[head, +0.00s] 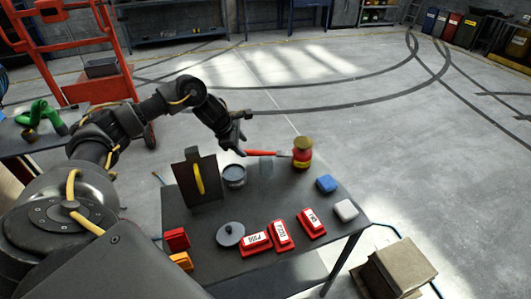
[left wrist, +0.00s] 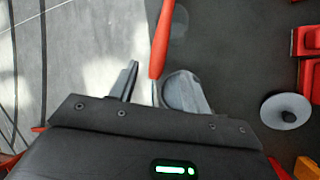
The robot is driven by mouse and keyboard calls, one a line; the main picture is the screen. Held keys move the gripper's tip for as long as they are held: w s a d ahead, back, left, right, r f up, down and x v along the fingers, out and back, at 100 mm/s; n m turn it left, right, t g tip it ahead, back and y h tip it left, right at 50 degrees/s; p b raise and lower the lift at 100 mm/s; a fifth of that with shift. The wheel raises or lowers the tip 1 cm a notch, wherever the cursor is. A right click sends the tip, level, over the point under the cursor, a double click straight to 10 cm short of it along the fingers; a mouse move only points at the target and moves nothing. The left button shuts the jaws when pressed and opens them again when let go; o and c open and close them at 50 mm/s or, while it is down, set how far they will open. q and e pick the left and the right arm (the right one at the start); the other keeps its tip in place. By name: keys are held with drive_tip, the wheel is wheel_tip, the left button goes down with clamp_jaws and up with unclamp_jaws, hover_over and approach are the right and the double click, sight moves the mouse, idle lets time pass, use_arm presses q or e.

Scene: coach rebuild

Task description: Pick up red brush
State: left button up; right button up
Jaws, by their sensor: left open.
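The red brush (head: 264,153) shows in the head view as a long red handle above the far edge of the dark table, reaching right towards a red-and-yellow jar. My left gripper (head: 241,135) is at the handle's left end. In the left wrist view, the brush's red handle (left wrist: 161,40) runs down from the top edge, and its lower end lies between the open fingers of my left gripper (left wrist: 155,88). I cannot tell whether the fingers touch it. My right gripper is not in view.
The dark table (head: 285,200) holds the jar (head: 302,155), a grey pot (head: 234,176), a dark upright board (head: 210,175), a round grey lid (head: 230,234), red labelled blocks (head: 281,235), a blue block (head: 326,184) and a white block (head: 346,210).

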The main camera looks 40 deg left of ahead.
sight(248, 151)
use_arm(q)
drive_tip(key=shift+f, duration=0.15)
drive_tip(key=p+x, duration=0.2)
drive_tip(key=x, duration=0.2)
drive_tip(key=shift+w+a+f, duration=0.1)
drive_tip(key=shift+w+f, duration=0.1)
drive_tip(key=shift+w, duration=0.1)
drive_tip(key=shift+f, duration=0.15)
clamp_jaws()
